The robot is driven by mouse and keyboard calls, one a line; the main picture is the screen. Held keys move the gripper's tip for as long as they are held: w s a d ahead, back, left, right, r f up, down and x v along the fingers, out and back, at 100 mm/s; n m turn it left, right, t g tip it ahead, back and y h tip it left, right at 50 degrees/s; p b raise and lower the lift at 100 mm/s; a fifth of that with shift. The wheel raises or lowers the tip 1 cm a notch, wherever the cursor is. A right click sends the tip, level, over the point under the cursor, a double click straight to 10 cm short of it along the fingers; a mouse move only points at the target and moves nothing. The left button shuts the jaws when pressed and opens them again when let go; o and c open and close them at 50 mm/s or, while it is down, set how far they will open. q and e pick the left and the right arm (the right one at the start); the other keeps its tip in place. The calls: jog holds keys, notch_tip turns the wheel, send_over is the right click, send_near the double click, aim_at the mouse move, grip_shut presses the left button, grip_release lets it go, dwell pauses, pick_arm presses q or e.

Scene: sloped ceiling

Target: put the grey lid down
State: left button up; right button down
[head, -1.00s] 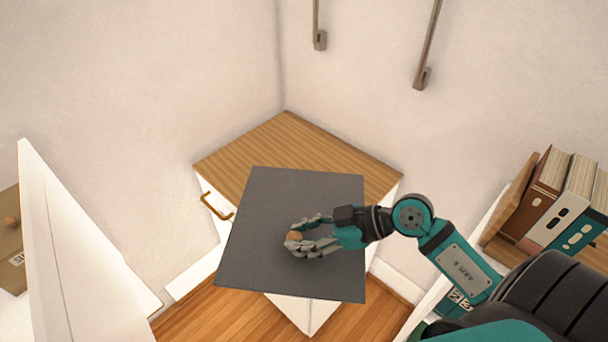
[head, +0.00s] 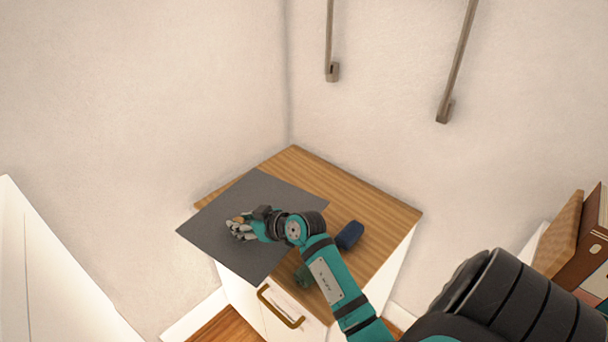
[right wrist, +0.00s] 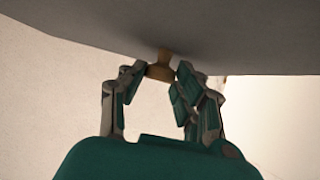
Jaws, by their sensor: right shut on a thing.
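The grey lid (head: 262,196) is a flat dark square panel with a small wooden knob (head: 238,220) on it. In the head view it covers the left part of the wooden cabinet top (head: 375,203) and juts past its left edge. I cannot tell whether it touches the top. My right gripper (head: 240,228) is shut on the knob. In the right wrist view the fingers close around the knob (right wrist: 160,66), with the lid (right wrist: 190,30) spread across the upper part of the picture. My left gripper is not in view.
A dark blue object (head: 350,235) lies on the cabinet top right of my arm. A green object (head: 303,275) is partly hidden by my arm. A brass handle (head: 281,307) is on the cabinet front. Books (head: 594,255) stand at the right edge. Walls close in behind.

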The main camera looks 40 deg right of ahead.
aim_at(264, 193)
jog(key=w+a, duration=0.1)
jog(key=w+a+f+m+h, duration=0.1)
jog(key=w, duration=0.1)
jog(key=w+a+h, duration=0.1)
jog(key=w, duration=0.1)
jog(key=shift+w+f+m+p, duration=0.2)
jog(key=shift+f+m+p, duration=0.1)
jog(key=shift+m+p, duration=0.1)
jog(key=shift+w+d+f, duration=0.1)
jog(key=shift+w+d, duration=0.1)
jog(key=d, duration=0.5)
jog(key=w+d+f+b, duration=0.1)
jog(key=d, duration=0.4)
jog(key=w+d, duration=0.1)
jog(key=d, duration=0.4)
jog(key=shift+d+f+b, duration=0.15)
jog(key=shift+f+b, duration=0.1)
jog(key=shift+b, duration=0.05)
jog(key=shift+f+b, duration=0.55)
jog(key=shift+f, duration=1.2)
jog(key=c, duration=0.9)
grip_release()
jog(key=shift+f, duration=0.1)
jog(key=shift+c, duration=0.2)
